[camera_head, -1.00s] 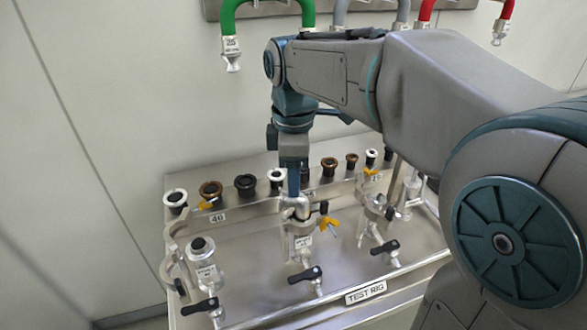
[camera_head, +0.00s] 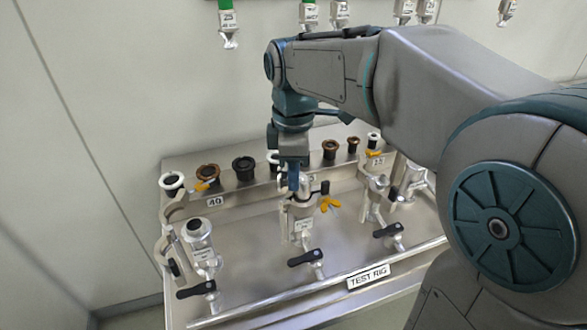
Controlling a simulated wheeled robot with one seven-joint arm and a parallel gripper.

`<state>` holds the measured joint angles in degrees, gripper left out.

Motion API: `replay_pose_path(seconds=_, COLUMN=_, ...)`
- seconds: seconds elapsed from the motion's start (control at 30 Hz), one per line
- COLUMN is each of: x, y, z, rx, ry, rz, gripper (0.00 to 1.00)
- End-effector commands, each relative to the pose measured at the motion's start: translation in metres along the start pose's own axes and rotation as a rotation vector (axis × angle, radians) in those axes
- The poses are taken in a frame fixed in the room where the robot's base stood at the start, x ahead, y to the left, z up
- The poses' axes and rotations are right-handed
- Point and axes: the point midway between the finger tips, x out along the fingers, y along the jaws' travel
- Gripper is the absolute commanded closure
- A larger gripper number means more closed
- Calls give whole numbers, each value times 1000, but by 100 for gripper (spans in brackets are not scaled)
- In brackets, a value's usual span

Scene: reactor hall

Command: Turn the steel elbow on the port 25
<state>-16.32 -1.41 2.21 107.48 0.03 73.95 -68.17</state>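The steel elbow (camera_head: 304,184) sits at the top of the middle port (camera_head: 301,222) of the test rig. It is partly hidden by my gripper (camera_head: 296,184), which points down right at it. The fingers are small and seen from behind, so I cannot tell whether they are closed on the elbow. A label on the middle port is too small to read. A black lever (camera_head: 306,258) is in front of this port, and a yellow wing-shaped handle (camera_head: 329,204) is on its right.
A left port (camera_head: 200,235) and a right port (camera_head: 377,190) flank the middle one. Several dark and light caps, such as a black one (camera_head: 244,168), line the back ledge. The rig's front deck is clear around the levers.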

Motion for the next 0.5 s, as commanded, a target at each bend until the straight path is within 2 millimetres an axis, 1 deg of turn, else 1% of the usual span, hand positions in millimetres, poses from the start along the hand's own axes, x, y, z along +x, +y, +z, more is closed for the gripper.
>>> replay_pose_path(seconds=0.17, x=0, y=0, z=0, rx=-15, ry=0, rz=0, gripper=88)
replay_pose_path(seconds=0.4, x=-1, y=-4, z=0, rx=-203, ry=0, rz=1, gripper=88)
replay_pose_path(seconds=0.5, x=0, y=-4, z=0, rx=-239, ry=0, rz=0, gripper=88)
